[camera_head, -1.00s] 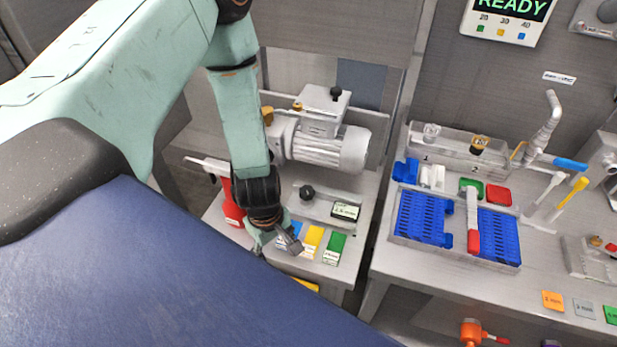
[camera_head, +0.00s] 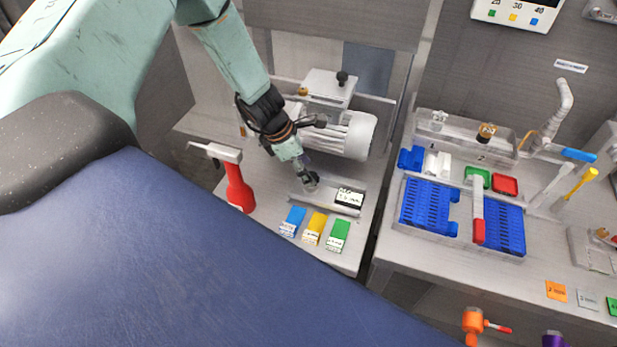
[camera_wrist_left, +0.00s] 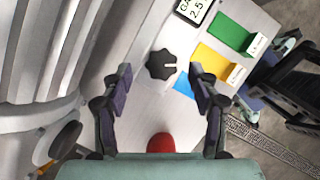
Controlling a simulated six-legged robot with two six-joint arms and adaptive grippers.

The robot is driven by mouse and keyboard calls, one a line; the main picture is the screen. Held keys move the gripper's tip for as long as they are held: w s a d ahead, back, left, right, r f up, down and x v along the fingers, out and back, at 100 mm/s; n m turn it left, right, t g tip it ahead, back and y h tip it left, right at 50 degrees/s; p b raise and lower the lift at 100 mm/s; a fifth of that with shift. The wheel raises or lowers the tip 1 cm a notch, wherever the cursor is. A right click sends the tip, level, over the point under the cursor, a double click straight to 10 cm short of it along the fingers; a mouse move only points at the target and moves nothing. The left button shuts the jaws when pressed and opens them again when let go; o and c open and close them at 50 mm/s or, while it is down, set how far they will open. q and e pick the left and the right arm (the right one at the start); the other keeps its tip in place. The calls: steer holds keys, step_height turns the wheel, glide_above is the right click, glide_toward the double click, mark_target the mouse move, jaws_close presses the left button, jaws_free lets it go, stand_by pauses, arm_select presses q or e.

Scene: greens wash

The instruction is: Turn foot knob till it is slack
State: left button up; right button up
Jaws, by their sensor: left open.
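The black foot knob (camera_wrist_left: 161,64) has a lobed rim and a pale pointer line, and sits on a grey plate on the small left bench. In the left wrist view it lies ahead of and between the spread fingers of my left gripper (camera_wrist_left: 160,95), with clear room on both sides. In the head view my left gripper (camera_head: 308,181) reaches down over the knob's place and mostly hides it. My left gripper is open and holds nothing. A label plate (camera_head: 348,198) stands beside the knob. My right gripper is in neither view.
Blue (camera_head: 292,221), yellow (camera_head: 315,228) and green (camera_head: 339,236) blocks line the bench front. A red-handled tool (camera_head: 239,188) stands left of my gripper. The right bench holds blue racks (camera_head: 428,207).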

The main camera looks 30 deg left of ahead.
arm_select(q)
steer(key=shift+b+x, duration=0.3)
steer(key=shift+x, duration=0.6)
steer(key=shift+d, duration=0.2)
steer(key=shift+f, duration=0.1)
steer(key=shift+c, duration=0.3)
